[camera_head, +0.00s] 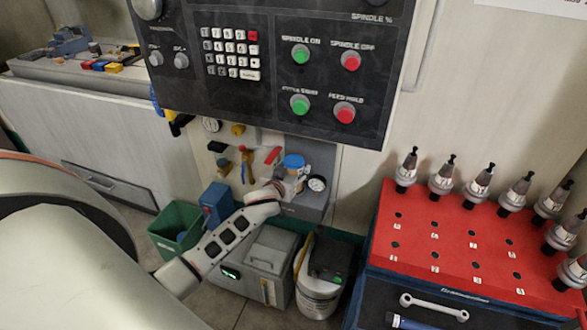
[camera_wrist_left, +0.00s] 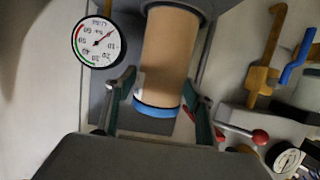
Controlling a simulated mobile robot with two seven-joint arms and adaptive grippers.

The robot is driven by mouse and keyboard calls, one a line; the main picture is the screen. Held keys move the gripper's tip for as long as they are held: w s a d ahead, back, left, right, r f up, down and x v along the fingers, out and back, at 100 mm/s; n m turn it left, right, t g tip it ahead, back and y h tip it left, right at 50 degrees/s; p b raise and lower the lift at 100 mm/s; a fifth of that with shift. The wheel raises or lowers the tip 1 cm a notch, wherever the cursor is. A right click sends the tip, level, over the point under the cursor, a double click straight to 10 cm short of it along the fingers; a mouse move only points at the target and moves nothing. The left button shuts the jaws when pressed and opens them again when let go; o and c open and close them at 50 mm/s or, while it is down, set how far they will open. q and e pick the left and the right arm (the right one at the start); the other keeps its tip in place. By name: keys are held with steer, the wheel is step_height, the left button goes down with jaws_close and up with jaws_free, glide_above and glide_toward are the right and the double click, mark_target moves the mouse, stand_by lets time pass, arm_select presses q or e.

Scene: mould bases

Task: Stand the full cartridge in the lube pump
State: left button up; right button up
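The cartridge (camera_wrist_left: 168,55) is a tan cylinder with a blue end band. In the head view its blue end (camera_head: 293,161) faces up, with the body partly hidden by my gripper. My left gripper (camera_wrist_left: 160,82) has a finger on each side of the cartridge, the tips appearing to touch it near the blue end. It reaches the pump in the head view (camera_head: 288,186). The lube pump (camera_head: 312,203) is a grey unit with a round gauge (camera_head: 317,183). The cartridge's far end meets a dark ring (camera_wrist_left: 182,8); how deep it sits is unclear. My right gripper is out of view.
A red-topped tool cart (camera_head: 450,250) with several tool holders stands at right. A green bin (camera_head: 175,232), a grey box (camera_head: 262,252) and a canister (camera_head: 318,285) are below the pump. Valves and a gauge (camera_head: 211,125) are on the panel beside it, under the control panel (camera_head: 275,95).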

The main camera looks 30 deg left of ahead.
arm_select(q)
steer(key=shift+r, duration=0.2)
steer(key=p+v, duration=0.2)
steer(key=v, duration=1)
steer(key=s+d+f+m+g+h, duration=0.1)
steer(key=s+d+f+m+h, duration=0.2)
steer(key=s+d+f, duration=0.5)
steer(key=s+d+f+m+g+h, duration=0.2)
steer(key=s+d+f, duration=0.5)
steer(key=s+d, duration=0.5)
steer(key=s+m+h, duration=0.1)
steer(key=s+m, duration=0.1)
steer(key=s, duration=0.1)
steer(key=shift+f, duration=0.4)
steer(key=shift+w, duration=0.1)
